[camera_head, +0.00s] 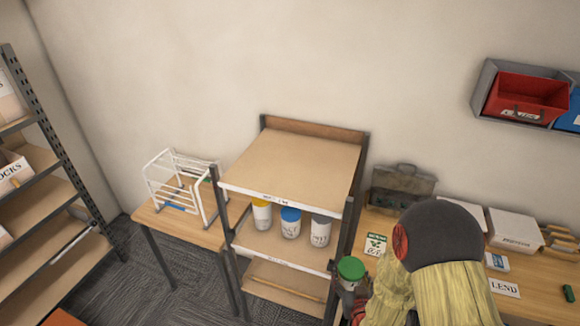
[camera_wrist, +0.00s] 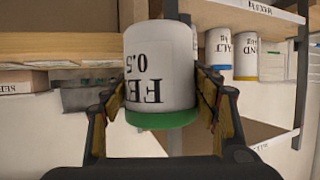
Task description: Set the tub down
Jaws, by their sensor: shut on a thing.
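The white tub with a green lid (camera_wrist: 160,75) is held between the fingers of my gripper (camera_wrist: 165,100). The wrist view is upside down, so its lid is at the bottom of the picture and its black lettering is inverted. In the head view the tub's green lid (camera_head: 351,268) shows just right of the shelf unit's front right post. My gripper (camera_head: 352,290) is there mostly hidden by my arm. The tub's base is hidden in the head view, and I cannot tell whether it touches anything.
The shelf unit (camera_head: 290,160) has a bare top board. Its middle board holds a yellow-lidded tub (camera_head: 262,215), a blue-lidded tub (camera_head: 290,222) and another white tub (camera_head: 320,230) towards the right. A bench with a green-marked card (camera_head: 376,244) and boxes (camera_head: 513,232) stands right.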

